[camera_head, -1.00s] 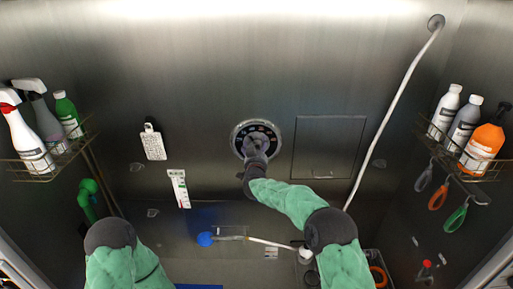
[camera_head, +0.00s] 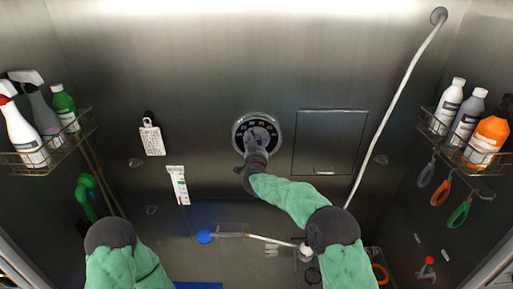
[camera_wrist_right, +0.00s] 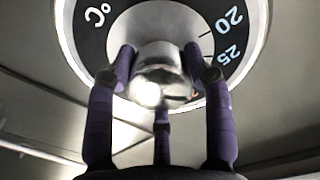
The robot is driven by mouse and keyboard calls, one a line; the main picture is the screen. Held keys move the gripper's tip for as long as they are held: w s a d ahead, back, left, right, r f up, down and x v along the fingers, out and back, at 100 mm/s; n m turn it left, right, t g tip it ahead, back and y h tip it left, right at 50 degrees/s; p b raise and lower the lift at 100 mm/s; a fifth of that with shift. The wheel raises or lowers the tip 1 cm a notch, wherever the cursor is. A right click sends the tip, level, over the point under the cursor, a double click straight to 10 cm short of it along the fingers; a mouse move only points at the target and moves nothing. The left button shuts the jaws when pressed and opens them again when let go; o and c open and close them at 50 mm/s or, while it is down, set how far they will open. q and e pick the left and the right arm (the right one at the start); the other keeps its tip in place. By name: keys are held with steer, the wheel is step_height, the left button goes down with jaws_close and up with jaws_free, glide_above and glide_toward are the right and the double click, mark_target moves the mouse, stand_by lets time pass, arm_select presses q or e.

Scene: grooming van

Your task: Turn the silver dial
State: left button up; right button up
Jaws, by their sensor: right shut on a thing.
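The silver dial (camera_head: 258,131) is on the metal back wall, near the middle of the head view. It has a dark ring with pale markings and a bright rim. My right gripper (camera_head: 255,148) reaches up to it and hides its lower middle. In the right wrist view, the purple fingers of my right gripper (camera_wrist_right: 160,75) are shut on the dial's shiny round knob (camera_wrist_right: 163,72). The numbers 20 and 25 show on the dial's ring (camera_wrist_right: 232,35) to the right of the knob. My left arm comes in at the lower left; its gripper is not in view.
A wire rack of bottles (camera_head: 45,155) hangs at the left, another (camera_head: 460,150) at the right with hooked tools under it. A white hose (camera_head: 395,105) runs down the wall right of a square panel (camera_head: 329,140).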

steer(key=m+b, duration=0.4)
steer(key=b, duration=0.1)
steer(key=shift+d+r, duration=0.2)
steer(key=shift+r, duration=0.15)
steer(key=m+b, duration=0.2)
steer(key=m, duration=0.1)
steer(key=shift+r+m, duration=0.15)
steer(key=shift+m, duration=0.15)
steer(key=shift+d+m+b, duration=0.1)
steer(key=shift+m+b, duration=0.2)
steer(key=shift+b, duration=0.2)
steer(key=shift+r+m, duration=0.15)
steer(key=shift+m, duration=0.15)
steer(key=o, duration=1.1)
steer(key=shift+w, duration=0.1)
steer(key=shift+o, duration=0.4)
steer(key=shift+d, duration=0.1)
steer(key=shift+f, duration=0.4)
steer(key=shift+s+a, duration=0.2)
